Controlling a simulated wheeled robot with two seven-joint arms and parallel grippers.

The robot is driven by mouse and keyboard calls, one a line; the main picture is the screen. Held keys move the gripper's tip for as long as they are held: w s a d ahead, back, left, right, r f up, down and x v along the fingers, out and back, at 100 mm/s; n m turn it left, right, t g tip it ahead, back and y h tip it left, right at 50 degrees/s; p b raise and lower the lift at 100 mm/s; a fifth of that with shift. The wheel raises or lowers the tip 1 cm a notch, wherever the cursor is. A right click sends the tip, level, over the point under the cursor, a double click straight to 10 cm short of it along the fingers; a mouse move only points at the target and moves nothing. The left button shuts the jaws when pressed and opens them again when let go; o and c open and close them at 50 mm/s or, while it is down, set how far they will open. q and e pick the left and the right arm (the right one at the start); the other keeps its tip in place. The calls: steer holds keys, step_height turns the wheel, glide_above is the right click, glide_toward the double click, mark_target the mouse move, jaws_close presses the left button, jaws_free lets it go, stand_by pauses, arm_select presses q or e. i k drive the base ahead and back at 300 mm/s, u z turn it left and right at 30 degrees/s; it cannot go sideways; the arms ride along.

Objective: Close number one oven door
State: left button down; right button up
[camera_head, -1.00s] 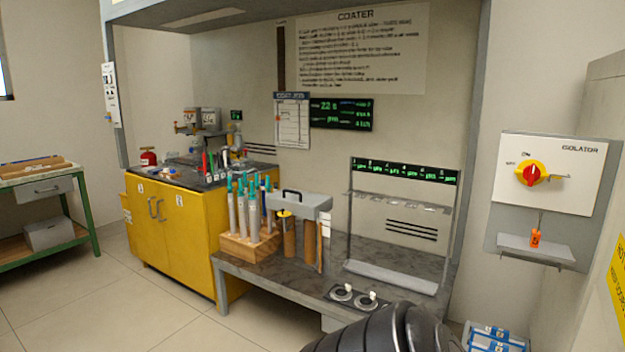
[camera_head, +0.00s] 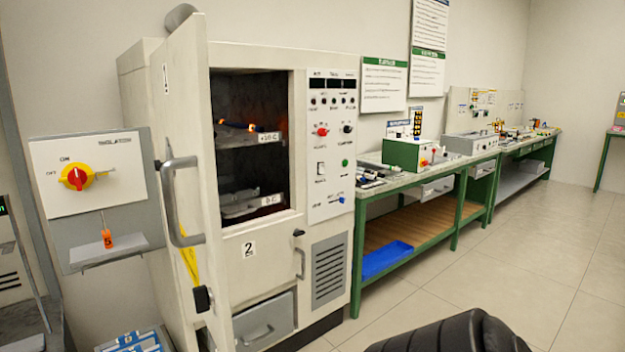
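The number one oven door (camera_head: 186,110) stands open on the left of the pale oven cabinet (camera_head: 262,57), swung out towards me. It carries a "1" near its top and a grey bar handle (camera_head: 174,205). The oven chamber (camera_head: 250,165) is exposed, with two shelves and small glowing orange spots on the upper one. Below it, a panel marked "2" (camera_head: 248,249) appears shut. Neither of my grippers is in view; only a black part of my arm shows at the bottom edge.
The isolator box (camera_head: 90,175) with a red and yellow knob is close to the open door's left. Blue racks (camera_head: 130,342) sit on the floor below it.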

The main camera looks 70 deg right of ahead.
mark_target(178, 65)
steer(key=z, duration=1.4)
steer(key=i, duration=1)
steer(key=u, duration=0.1)
steer(key=k, duration=0.3)
steer(key=z, duration=0.15)
